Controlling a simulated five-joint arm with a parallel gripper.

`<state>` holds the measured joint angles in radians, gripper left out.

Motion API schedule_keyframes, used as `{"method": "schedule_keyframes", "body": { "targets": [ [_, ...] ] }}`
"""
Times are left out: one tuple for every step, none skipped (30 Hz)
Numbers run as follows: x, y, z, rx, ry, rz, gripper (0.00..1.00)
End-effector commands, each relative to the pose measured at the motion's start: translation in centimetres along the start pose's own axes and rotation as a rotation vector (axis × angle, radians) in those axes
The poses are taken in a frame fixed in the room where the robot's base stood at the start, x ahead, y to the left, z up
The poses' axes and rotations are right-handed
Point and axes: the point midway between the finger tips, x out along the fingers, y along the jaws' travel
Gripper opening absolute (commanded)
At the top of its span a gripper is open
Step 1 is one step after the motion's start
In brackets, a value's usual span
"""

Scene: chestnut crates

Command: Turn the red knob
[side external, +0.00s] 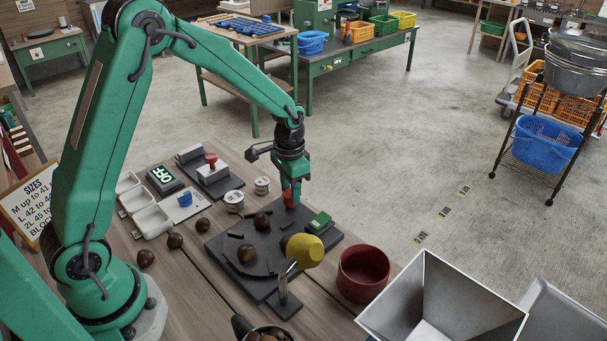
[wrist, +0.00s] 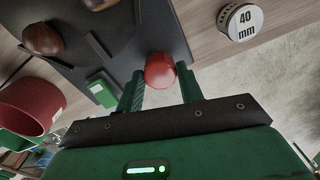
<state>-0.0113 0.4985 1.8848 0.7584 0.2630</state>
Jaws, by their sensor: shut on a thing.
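The red knob (side external: 288,200) is a round ball at the back of a dark board (side external: 276,298) on the wooden table. My gripper (side external: 294,196) points down onto it from above. In the wrist view the red knob (wrist: 160,71) sits between the two green fingers of my gripper (wrist: 161,88), which is shut on it. The fingers cover part of the knob in the side external view, and its mounting is hidden.
A yellow knob (side external: 305,250) on a metal lever stands at the board's front. Chestnuts (side external: 247,254) and a green block (side external: 319,222) lie on the board. A red cup (side external: 363,274) and metal hopper (side external: 440,300) stand right.

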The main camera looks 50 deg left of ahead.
Motion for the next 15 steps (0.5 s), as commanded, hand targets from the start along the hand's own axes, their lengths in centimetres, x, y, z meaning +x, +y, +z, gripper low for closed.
{"method": "schedule_keyframes", "body": {
  "targets": [
    [-0.12, -0.01, -0.01, 0.041, 0.001, 0.000, 0.14],
    [-0.13, -0.01, -0.01, 0.065, 0.001, 0.000, 0.14],
    [-0.13, -0.01, -0.01, 0.096, 0.001, 0.000, 0.14],
    [-0.13, -0.01, -0.01, 0.117, 0.001, 0.000, 0.14],
    [-0.13, -0.01, -0.01, 0.139, 0.001, 0.000, 0.14],
    [-0.13, -0.01, -0.01, 0.165, 0.001, 0.000, 0.14],
    [-0.13, -0.01, -0.01, 0.182, 0.001, 0.000, 0.14],
    [-0.13, -0.01, -0.01, 0.199, 0.001, 0.000, 0.14],
    [-0.14, -0.01, -0.01, 0.219, 0.001, 0.000, 0.14],
    [-0.14, -0.01, -0.01, 0.232, 0.001, 0.000, 0.14],
    [-0.14, -0.01, -0.01, 0.244, 0.001, 0.000, 0.14],
    [-0.14, -0.01, -0.02, 0.258, 0.001, 0.000, 0.14],
    [-0.14, -0.01, -0.01, 0.266, 0.001, 0.000, 0.14],
    [-0.14, -0.01, -0.02, 0.274, 0.001, 0.000, 0.14],
    [-0.14, -0.01, -0.01, 0.283, 0.001, 0.000, 0.14]
  ]
}}
